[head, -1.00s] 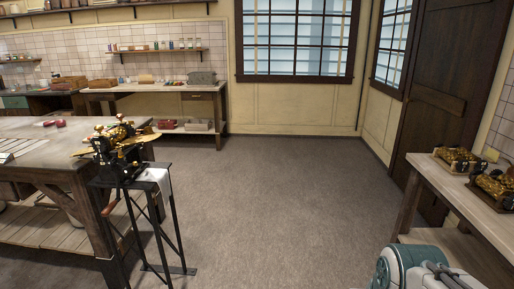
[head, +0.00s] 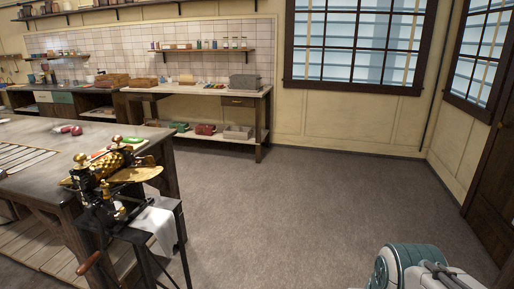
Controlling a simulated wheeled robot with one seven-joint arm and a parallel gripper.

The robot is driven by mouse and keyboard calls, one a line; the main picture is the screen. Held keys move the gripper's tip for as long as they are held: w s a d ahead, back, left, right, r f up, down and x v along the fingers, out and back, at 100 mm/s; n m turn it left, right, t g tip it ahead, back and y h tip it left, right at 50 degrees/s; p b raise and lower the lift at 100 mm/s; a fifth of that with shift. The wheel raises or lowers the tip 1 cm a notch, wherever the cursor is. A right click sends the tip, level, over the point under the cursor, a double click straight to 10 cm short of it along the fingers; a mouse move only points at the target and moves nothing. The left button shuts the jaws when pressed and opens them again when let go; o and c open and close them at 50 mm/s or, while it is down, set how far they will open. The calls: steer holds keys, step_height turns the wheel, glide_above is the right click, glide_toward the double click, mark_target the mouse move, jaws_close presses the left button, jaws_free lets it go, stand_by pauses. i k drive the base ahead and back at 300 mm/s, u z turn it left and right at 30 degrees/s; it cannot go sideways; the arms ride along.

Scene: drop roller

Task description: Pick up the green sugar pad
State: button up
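I cannot tell for sure which thing is the green sugar pad. Another small green item (head: 179,127) sits on the low shelf of the back bench. A teal and white part of my arm shows at the bottom right, and my gripper is not in view.
The large work table (head: 30,190) fills the left, with small red items (head: 66,129) on it. The roller machine stands on a black metal stand at its right edge. A bench (head: 215,92) lines the back wall. The grey floor (head: 300,200) is clear in the middle and right.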

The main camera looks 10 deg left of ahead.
mark_target(127, 140)
steer(key=u, duration=0.3)
steer(key=i, duration=1.65)
steer(key=u, duration=0.7)
steer(key=i, duration=1.95)
steer(key=u, duration=0.55)
steer(key=i, duration=0.9)
steer(key=u, duration=0.15)
